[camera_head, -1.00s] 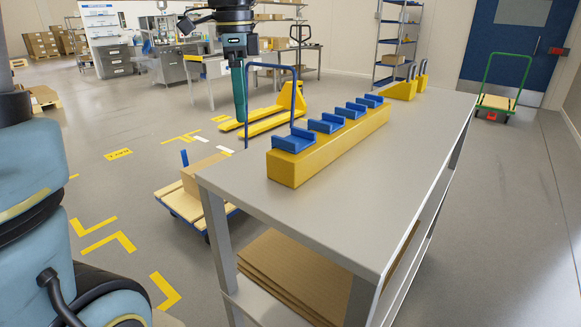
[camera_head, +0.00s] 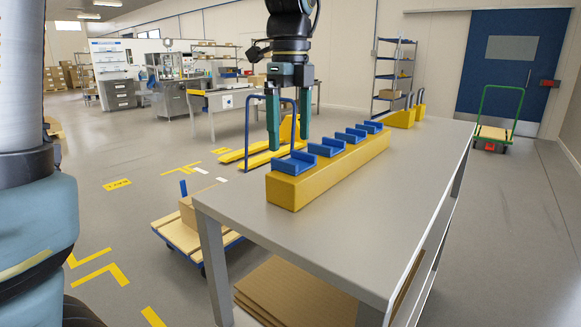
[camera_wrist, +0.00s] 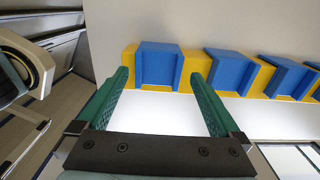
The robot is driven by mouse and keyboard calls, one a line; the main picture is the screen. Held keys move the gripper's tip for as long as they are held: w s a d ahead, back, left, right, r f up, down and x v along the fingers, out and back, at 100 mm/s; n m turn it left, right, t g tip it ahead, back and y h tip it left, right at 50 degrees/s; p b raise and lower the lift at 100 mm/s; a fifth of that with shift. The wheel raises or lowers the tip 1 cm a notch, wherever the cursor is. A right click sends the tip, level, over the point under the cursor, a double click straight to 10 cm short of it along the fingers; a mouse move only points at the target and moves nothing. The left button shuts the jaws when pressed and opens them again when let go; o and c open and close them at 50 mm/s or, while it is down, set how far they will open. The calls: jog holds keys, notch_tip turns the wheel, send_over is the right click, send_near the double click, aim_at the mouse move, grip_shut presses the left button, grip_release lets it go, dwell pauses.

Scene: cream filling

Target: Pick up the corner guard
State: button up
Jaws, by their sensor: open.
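Several blue channel-shaped pieces, which look like the corner guards, sit in a row on a long yellow block (camera_head: 330,178) on the grey table. The nearest corner guard (camera_head: 294,164) is at the block's front end. My gripper (camera_head: 289,143) is open and empty, pointing down, with its green fingers apart above and slightly behind this nearest guard. In the wrist view, one corner guard (camera_wrist: 159,66) lies between the lines of the two fingertips, beyond them. Another guard (camera_wrist: 229,68) is to its right. I see no contact between fingers and guard.
The grey table (camera_head: 400,190) is bare to the right of the block. Yellow blocks with grey loops (camera_head: 402,117) stand at its far end. A low cart with a box (camera_head: 180,238) and a yellow pallet jack (camera_head: 262,150) are left of the table.

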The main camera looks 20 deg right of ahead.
aim_at(300, 162)
jog(key=shift+s+f, duration=0.1)
jog(key=shift+f, duration=1.85)
jog(key=c, duration=1.1)
